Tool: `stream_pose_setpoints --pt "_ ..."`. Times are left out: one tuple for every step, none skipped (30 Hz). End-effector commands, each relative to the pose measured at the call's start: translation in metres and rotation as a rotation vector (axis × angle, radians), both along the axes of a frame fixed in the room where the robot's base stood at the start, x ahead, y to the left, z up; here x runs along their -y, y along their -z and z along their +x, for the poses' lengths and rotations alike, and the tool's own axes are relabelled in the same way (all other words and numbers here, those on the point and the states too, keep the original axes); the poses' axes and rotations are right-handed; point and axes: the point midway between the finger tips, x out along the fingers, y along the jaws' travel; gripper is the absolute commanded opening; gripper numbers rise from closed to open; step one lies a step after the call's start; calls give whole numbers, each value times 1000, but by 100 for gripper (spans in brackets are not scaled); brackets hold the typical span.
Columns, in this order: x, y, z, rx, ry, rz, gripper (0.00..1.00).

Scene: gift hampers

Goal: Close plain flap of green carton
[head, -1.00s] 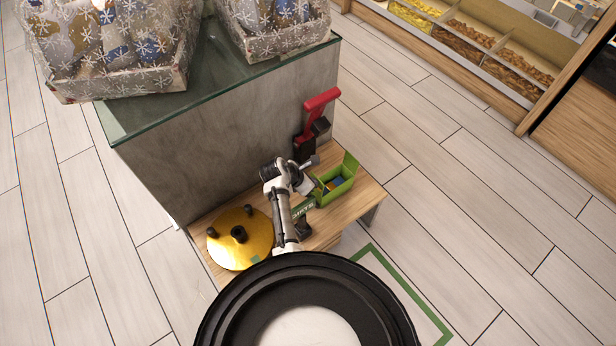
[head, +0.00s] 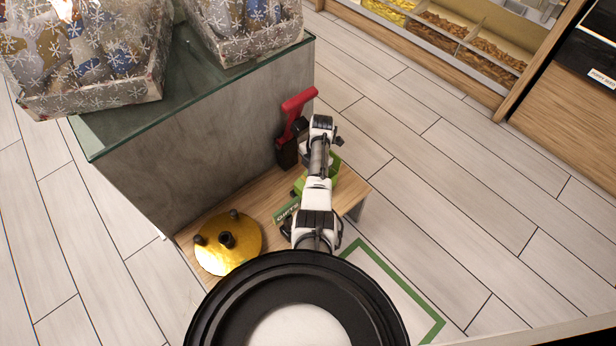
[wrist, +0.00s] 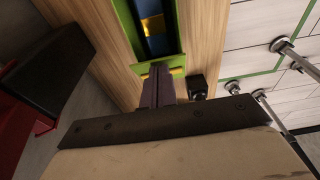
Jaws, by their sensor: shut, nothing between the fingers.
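The green carton (head: 335,160) stands on the low wooden shelf, mostly hidden behind my arm in the head view. In the wrist view the open carton (wrist: 184,22) is at the top, with blue and yellow contents inside. My gripper (wrist: 161,68) is shut and empty, with its dark fingers at the carton's near edge. I cannot tell whether they touch the green edge there. Which flap is the plain one cannot be told. In the head view my gripper is hidden by my own arm.
The wooden shelf (head: 262,192) also bears a round gold board (head: 222,258) with black knobs and a green sign (head: 287,210). A red-handled black tool (head: 298,104) stands left of the carton. A grey cabinet (head: 200,150) rises behind. Open floor lies to the right.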

Motion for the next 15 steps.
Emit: stream_pose_setpoints --pt "4 8 3 2 3 -1 0" --pt "5 10 4 2 3 -1 0" --pt "7 12 5 2 2 -1 0" --pt "8 13 6 2 2 -1 0" --pt "9 14 7 2 2 -2 0" --pt "11 16 8 3 2 -3 0" --pt "12 17 9 3 2 -3 0" --pt "13 19 10 3 2 -3 0" --pt "14 21 11 3 2 -3 0" --pt "15 22 11 3 2 -3 0" --pt "16 24 11 3 2 -3 0" --pt "16 25 12 2 2 -2 0" --pt "17 27 13 2 2 -2 0" --pt "18 28 13 2 2 -2 0" --pt "18 29 14 3 2 -3 0"
